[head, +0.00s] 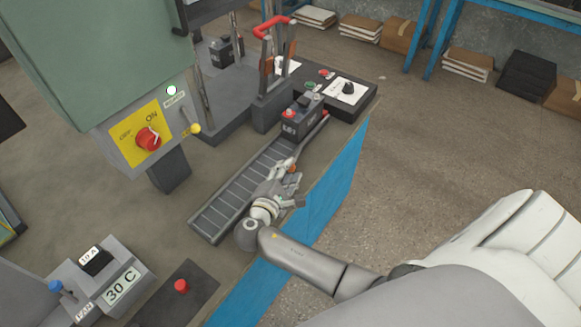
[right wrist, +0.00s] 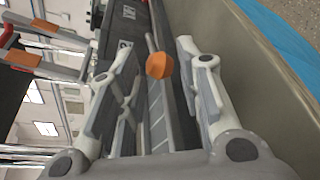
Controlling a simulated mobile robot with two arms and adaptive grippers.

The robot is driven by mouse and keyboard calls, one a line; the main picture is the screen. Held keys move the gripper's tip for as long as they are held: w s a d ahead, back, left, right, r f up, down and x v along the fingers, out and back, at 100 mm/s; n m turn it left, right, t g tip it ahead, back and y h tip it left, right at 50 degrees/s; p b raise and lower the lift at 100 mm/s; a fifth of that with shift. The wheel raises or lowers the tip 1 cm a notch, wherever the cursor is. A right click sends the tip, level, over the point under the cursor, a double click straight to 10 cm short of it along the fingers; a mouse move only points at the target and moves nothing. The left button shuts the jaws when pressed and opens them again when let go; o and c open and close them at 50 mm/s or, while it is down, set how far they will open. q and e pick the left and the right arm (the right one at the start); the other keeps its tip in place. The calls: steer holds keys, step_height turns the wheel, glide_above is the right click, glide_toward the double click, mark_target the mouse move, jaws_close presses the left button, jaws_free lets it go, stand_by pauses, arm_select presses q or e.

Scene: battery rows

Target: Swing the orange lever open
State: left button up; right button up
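The lever's orange knob (right wrist: 158,66) sits at the end of a thin grey rod (right wrist: 150,42) in the right wrist view. In the head view the orange knob (head: 292,169) shows small beside the conveyor, partly hidden by my right gripper (head: 284,178). My right gripper (right wrist: 158,85) is open, with its two fingers apart on either side of the knob and rod. I see a gap between each finger and the knob; whether the knob lies fully between the fingertips in depth is hard to tell. My left gripper is not in view.
A roller conveyor (head: 232,198) runs beside the gripper, with a dark battery (head: 302,116) at its far end. A frame with a red handle (head: 272,24) stands behind. A green cabinet (head: 95,60) with a red switch (head: 148,139) is at the left. The blue table edge (head: 335,180) is close on the right.

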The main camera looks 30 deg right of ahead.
steer(key=v, duration=0.9)
steer(key=shift+s+a, duration=0.1)
steer(key=shift+a, duration=0.05)
